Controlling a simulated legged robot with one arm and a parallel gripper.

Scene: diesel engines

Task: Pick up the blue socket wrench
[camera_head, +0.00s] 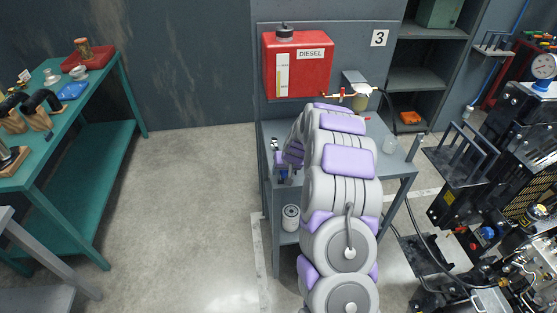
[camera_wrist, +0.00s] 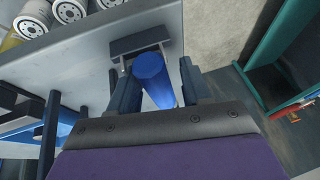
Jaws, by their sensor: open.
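A blue cylinder (camera_wrist: 152,72), which looks like the handle of the blue socket wrench, stands between the two dark fingers of my gripper (camera_wrist: 158,88) in the wrist view. The fingers are apart, one on each side of it. I see no clear grip on it. A grey bracket-like piece (camera_wrist: 139,44) sits at the table edge by its top; I cannot tell how they join. The wrench's far end is hidden. In the head view a small blue part (camera_head: 283,172) shows at the table's left edge, beside my arm, which hides most of that area.
The grey table (camera_head: 399,165) stands under a red diesel tank (camera_head: 298,64). A green table (camera_head: 120,85) is at left, with clear floor between. Engines (camera_head: 500,200) crowd the right.

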